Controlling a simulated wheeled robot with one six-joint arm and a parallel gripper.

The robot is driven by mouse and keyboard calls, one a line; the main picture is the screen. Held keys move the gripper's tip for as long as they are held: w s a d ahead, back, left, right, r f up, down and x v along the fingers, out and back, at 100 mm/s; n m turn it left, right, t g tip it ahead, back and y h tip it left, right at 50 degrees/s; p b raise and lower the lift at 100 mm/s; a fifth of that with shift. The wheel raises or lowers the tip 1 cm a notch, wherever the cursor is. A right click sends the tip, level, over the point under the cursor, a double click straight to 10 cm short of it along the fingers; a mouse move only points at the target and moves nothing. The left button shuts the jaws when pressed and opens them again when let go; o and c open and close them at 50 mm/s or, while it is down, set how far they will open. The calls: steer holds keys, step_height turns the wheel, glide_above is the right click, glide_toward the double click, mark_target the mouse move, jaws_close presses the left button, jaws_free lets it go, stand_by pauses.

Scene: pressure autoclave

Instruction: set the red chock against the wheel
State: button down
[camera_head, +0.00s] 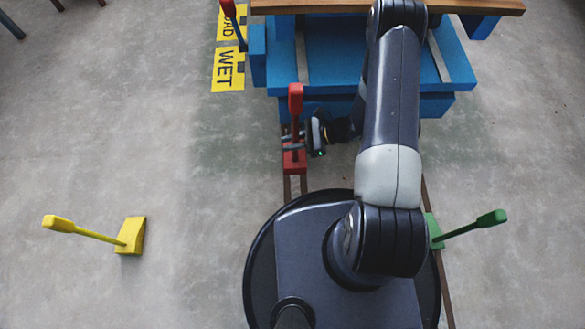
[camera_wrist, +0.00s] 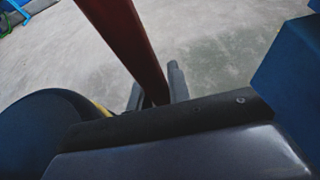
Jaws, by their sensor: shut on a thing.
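The red chock (camera_head: 295,162) is a block with a long upright red handle (camera_head: 296,100). It is over the left brown rail, in front of the blue cart (camera_head: 340,75). My gripper (camera_head: 292,141) is shut on the handle of the red chock, low down near the block. In the wrist view the dark red handle (camera_wrist: 122,40) runs down between the two grey fingers of my gripper (camera_wrist: 155,92). The block is hidden there. I cannot tell whether the block rests on the rail. The cart's wheel is not clearly visible in either view.
A yellow chock (camera_head: 130,236) lies on the open floor at left. A green chock (camera_head: 435,232) is beside the right rail (camera_head: 446,285). Yellow floor signs (camera_head: 228,68) lie left of the cart, with another red handle (camera_head: 230,12) by them. The left floor is mostly clear.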

mark_target(291, 164)
step_height(291, 164, down, 16)
steer(key=b, duration=0.5)
steer(key=shift+r, duration=0.2)
steer(key=shift+f, duration=0.15)
steer(key=c, duration=1.3)
jaws_free()
steer(key=shift+r, duration=0.25)
steer(key=p+v, duration=0.2)
steer(key=v, duration=1)
steer(key=shift+f+p, duration=0.2)
steer(key=shift+p, duration=0.15)
